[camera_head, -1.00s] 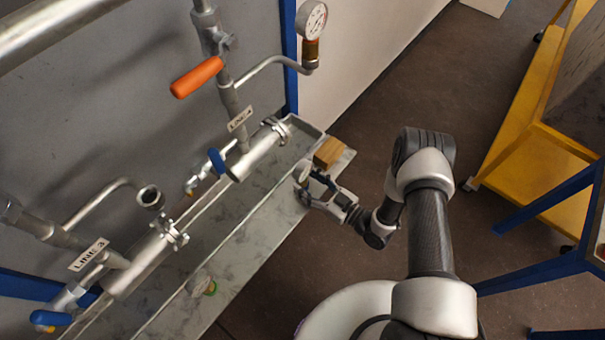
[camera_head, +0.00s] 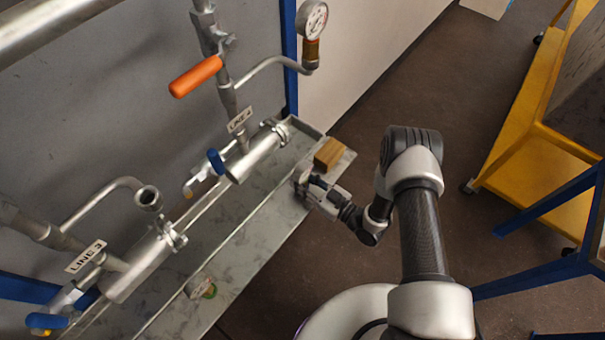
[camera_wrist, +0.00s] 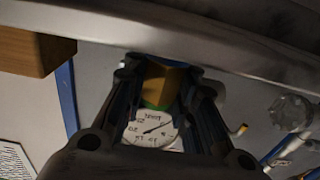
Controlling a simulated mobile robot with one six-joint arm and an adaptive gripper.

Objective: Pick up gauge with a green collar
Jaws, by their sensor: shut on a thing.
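The gauge with a green collar (camera_wrist: 152,132) shows in the wrist view, with a white round dial, a green band and a brass-coloured stem. My gripper (camera_wrist: 165,82) is shut on it, with dark fingers on both sides of the stem. In the head view my gripper (camera_head: 303,184) is at the outer edge of the grey ledge, just left of and below a wooden block. The gauge is mostly hidden by the gripper there.
The wooden block (camera_head: 328,153) sits on the ledge (camera_head: 240,245) close to my gripper. A small pale item with a green rim (camera_head: 203,288) lies farther down the ledge. Pipes with an orange-handled valve (camera_head: 196,76) and a mounted gauge (camera_head: 314,18) stand behind. A yellow cart (camera_head: 530,150) is right.

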